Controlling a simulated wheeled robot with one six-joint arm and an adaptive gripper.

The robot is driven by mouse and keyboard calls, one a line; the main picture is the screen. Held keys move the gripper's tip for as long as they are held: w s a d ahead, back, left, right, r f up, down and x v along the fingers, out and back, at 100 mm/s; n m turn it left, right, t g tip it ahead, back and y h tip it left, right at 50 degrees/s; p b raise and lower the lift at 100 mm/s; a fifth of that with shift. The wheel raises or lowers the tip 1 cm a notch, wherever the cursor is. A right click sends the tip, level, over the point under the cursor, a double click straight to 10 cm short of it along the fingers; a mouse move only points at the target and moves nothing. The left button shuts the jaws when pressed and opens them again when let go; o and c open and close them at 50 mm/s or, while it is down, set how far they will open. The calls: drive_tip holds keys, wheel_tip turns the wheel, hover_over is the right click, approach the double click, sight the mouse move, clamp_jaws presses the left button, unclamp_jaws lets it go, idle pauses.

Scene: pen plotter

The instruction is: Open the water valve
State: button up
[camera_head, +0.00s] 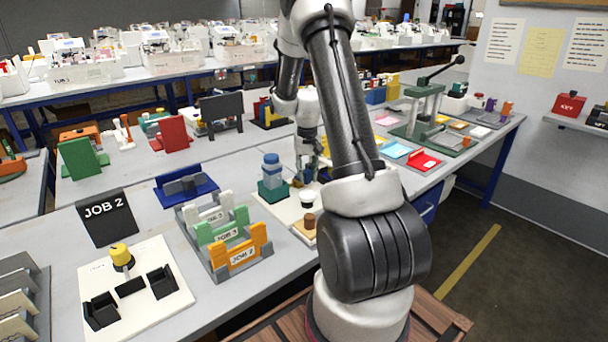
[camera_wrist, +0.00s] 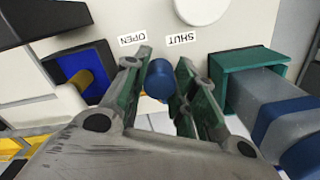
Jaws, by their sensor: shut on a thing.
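The water valve's blue round handle (camera_wrist: 159,80) shows in the wrist view between my gripper's green fingertips (camera_wrist: 162,68). My gripper is shut on it. The OPEN label (camera_wrist: 132,40) is on the left and the SHUT label (camera_wrist: 180,39) on the right, both just beyond the fingers on a white board (camera_wrist: 110,15). The handle's lower part is hidden, and I cannot tell which label it points to. In the head view my gripper (camera_head: 308,168) is low over the white board (camera_head: 285,212), beside a blue bottle (camera_head: 271,165); the handle cannot be made out there.
The bottle (camera_wrist: 285,110) and its teal holder (camera_wrist: 240,62) stand close right of my fingers in the wrist view. A dark block with a blue recess (camera_wrist: 78,72) is close on the left. In the head view, colored JOB racks (camera_head: 240,258) stand left of the board.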

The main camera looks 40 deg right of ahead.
drive_tip(key=n, duration=0.1)
drive_tip(key=d+n, duration=0.1)
drive_tip(key=n, duration=0.1)
drive_tip(key=shift+w+d+n, duration=0.15)
drive_tip(key=shift+d+n, duration=0.1)
drive_tip(key=shift+n, duration=0.05)
drive_tip(key=shift+w+d+n, duration=0.25)
drive_tip(key=shift+d+n, duration=0.1)
drive_tip(key=shift+n, duration=0.7)
drive_tip(key=shift+w+d+n, duration=0.2)
drive_tip(key=shift+d+n, duration=0.1)
drive_tip(key=shift+n, duration=0.75)
drive_tip(key=o, duration=0.8)
drive_tip(key=shift+d, duration=0.1)
drive_tip(key=shift+c, duration=0.2)
drive_tip(key=shift+r, duration=0.1)
wheel_tip(320, 180, up, 12)
